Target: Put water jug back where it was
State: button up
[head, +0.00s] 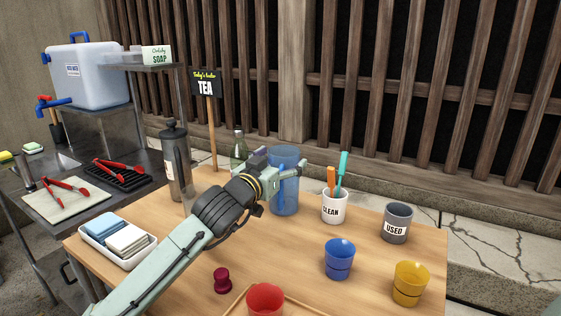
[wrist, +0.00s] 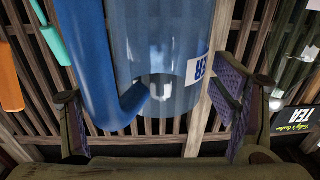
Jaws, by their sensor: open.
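The water jug (head: 285,200) is a translucent blue pitcher standing upright on the wooden table, near its back edge. My gripper (head: 290,169) is at the jug's upper part in the head view and hides some of it. The wrist view is upside down. There the jug (wrist: 165,45) and its solid blue handle (wrist: 92,60) fill the space ahead of and between the spread fingers (wrist: 158,105). A partly cut-off white label shows on the jug. The gripper is open; I cannot tell whether a finger touches the jug.
The CLEAN cup (head: 334,210) with utensils and the grey USED cup (head: 396,226) stand right of the jug. A green bottle (head: 239,153) and a dark flask (head: 176,165) stand left. Blue (head: 339,260), yellow (head: 410,285) and red (head: 265,300) cups occupy the front.

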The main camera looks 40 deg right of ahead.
jog(key=shift+r, duration=0.2)
jog(key=b+v, duration=0.2)
jog(key=v, duration=1)
